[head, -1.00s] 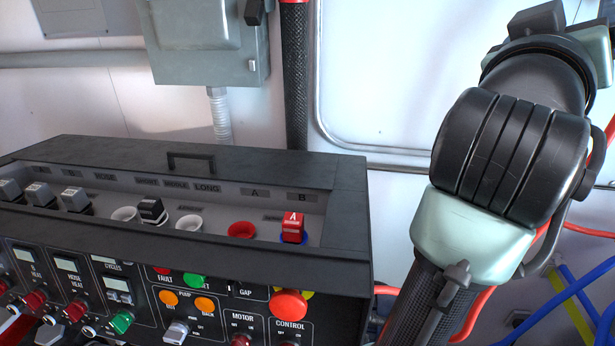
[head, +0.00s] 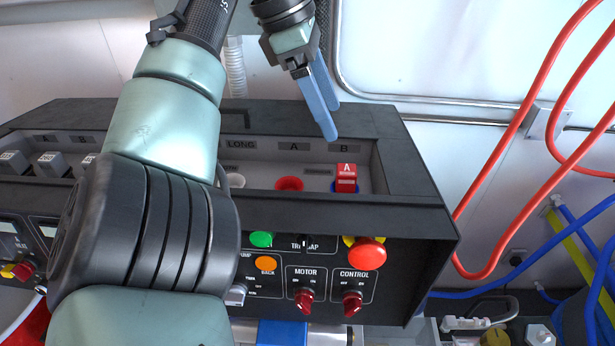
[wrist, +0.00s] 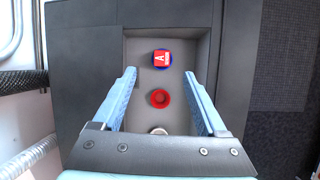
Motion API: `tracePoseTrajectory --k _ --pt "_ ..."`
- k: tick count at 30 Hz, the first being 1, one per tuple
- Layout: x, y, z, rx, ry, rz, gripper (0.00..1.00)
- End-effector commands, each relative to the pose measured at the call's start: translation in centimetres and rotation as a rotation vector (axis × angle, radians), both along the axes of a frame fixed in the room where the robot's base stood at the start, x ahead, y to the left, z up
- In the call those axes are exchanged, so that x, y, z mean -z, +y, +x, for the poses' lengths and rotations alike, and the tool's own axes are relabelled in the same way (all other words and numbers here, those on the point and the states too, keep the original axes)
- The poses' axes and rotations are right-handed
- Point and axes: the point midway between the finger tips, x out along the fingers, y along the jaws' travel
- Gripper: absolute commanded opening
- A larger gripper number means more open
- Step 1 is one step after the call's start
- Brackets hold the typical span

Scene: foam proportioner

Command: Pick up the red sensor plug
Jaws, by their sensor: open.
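The red sensor plug (head: 346,177) is a small red block marked with a white A. It sits in the blue-rimmed socket under label B, at the right end of the machine's recessed top tray. In the wrist view the plug (wrist: 161,58) is near the top centre, beyond the fingertips. My gripper (head: 328,125) has blue fingers and is above the tray, up and slightly left of the plug. In the wrist view my gripper (wrist: 160,78) is open and empty, with the red socket between its fingers. The red socket (head: 289,183) under label A is empty.
The black machine's tray rim (head: 415,160) surrounds the sockets. A white socket (head: 235,180) lies left of the red one, and grey plugs (head: 52,163) stand at the far left. A red button (head: 367,253) protrudes from the front panel. Red hoses (head: 490,235) hang at right.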

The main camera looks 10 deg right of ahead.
Motion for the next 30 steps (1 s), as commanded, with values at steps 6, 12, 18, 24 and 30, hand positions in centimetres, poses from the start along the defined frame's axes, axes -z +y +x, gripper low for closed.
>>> tracePoseTrajectory --k 6,12,18,24,30 --pt "1.1 0.3 -0.6 -0.041 0.058 0.007 0.75" --pt "4.5 -1.1 -0.9 -0.038 0.057 0.004 0.75" --pt "6.6 -2.0 -1.0 -0.041 0.052 0.007 0.75" --pt "8.0 -2.5 -0.9 -0.04 0.054 0.007 0.75" --pt "10.9 -3.5 -0.9 -0.041 0.053 0.007 0.75"
